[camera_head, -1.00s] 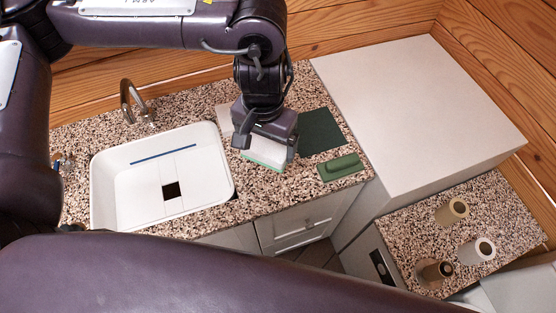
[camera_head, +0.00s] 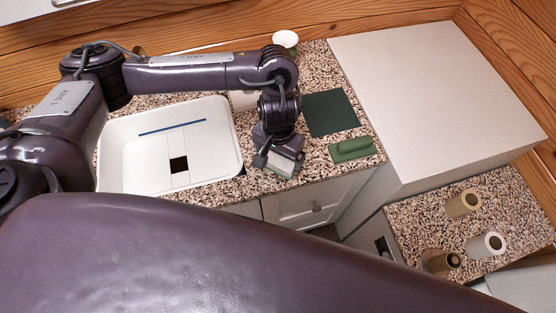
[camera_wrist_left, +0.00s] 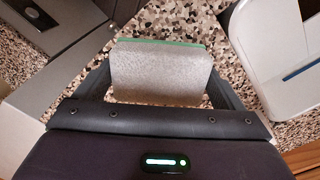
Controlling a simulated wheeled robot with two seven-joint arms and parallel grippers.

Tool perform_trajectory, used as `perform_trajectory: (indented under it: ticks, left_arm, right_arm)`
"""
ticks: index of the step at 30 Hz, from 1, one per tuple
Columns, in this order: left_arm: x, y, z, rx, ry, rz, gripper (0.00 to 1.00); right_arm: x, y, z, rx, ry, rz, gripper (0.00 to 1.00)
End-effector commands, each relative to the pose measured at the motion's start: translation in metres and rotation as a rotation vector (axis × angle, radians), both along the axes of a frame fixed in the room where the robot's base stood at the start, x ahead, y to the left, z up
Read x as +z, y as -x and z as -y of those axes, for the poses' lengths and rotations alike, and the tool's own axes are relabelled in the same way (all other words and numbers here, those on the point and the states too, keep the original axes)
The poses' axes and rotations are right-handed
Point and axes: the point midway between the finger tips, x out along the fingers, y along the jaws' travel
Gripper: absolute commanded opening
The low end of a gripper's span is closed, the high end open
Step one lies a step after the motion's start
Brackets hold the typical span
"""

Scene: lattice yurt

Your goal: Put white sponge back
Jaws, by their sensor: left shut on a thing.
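The white sponge (camera_head: 281,167) is a pale block with a green layer along one edge. My left gripper (camera_head: 278,154) is shut on it, near the front edge of the counter between the sink and the green sponge. In the left wrist view the sponge (camera_wrist_left: 160,72) sits between the two dark fingers, with its green edge at the top. I cannot tell whether it touches the counter. A whitish flat patch (camera_head: 243,100) lies behind the gripper, partly hidden by the arm. My right gripper is not in view.
A white sink (camera_head: 118,172) is to the left. A dark green mat (camera_head: 330,112) and a green sponge (camera_head: 352,149) lie to the right. A large pale box-like block (camera_head: 430,85) rises beyond them. Several cups or tubes, one white (camera_head: 485,245), stand on the lower right counter.

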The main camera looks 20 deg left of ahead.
Motion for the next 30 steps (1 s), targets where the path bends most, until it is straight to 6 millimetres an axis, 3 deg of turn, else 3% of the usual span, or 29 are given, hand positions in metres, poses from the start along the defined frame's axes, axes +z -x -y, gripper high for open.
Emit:
perform_trajectory:
  ticks: [1, 5, 18, 19, 21, 30]
  left_arm:
    - [-0.013, 0.002, 0.000, 0.001, 0.000, -0.007, 0.72]
    - [-0.030, 0.002, 0.000, 0.002, 0.001, -0.005, 0.72]
    - [-0.035, 0.001, 0.000, 0.000, -0.001, -0.003, 0.72]
    - [-0.035, 0.001, 0.000, 0.000, -0.001, -0.003, 0.91]
    - [-0.035, 0.001, 0.000, 0.000, -0.001, -0.003, 1.00]
    - [-0.030, 0.000, 0.000, 0.000, -0.001, 0.000, 1.00]
  right_arm:
    - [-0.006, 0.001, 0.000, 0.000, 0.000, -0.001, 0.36]
    - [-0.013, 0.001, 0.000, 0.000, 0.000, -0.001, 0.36]
    - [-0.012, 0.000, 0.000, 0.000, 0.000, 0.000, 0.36]
    - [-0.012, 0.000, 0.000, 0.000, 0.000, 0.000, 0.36]
    - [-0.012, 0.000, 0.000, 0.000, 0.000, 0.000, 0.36]
    - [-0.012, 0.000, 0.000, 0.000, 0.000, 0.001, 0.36]
